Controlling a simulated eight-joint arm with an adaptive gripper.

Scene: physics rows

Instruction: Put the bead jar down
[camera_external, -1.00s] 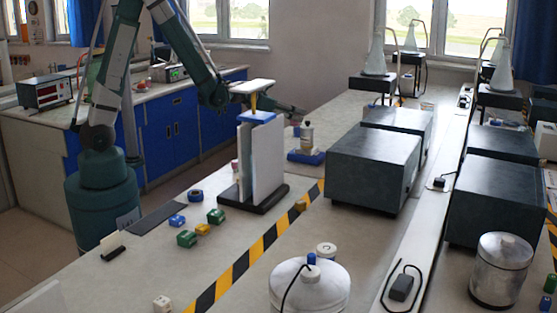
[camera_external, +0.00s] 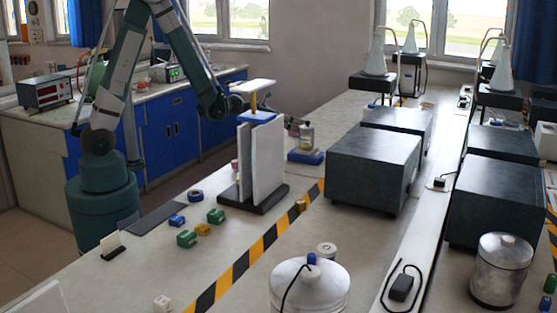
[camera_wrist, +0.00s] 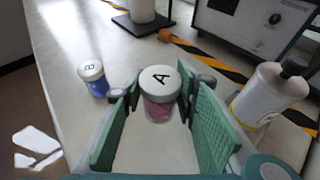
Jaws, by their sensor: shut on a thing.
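The bead jar with a white lid marked A (camera_wrist: 160,80) has pink beads and sits upright between the green fingers of my gripper (camera_wrist: 161,98) in the wrist view. The fingers are closed on its sides. I cannot tell whether its bottom touches the bench. A second jar with a lid marked B (camera_wrist: 93,78) and blue beads stands on the bench to the left, apart from my gripper. In the external view my gripper (camera_external: 292,122) is mostly hidden behind the upright white panel stand, and the held jar cannot be made out.
A white bottle with a dark cap (camera_wrist: 268,95) stands close to the right finger. The panel stand (camera_external: 268,160) stands in front of my gripper in the external view. Dark boxes (camera_external: 375,170) are to the right. Bare bench (camera_wrist: 75,35) shows around jar B.

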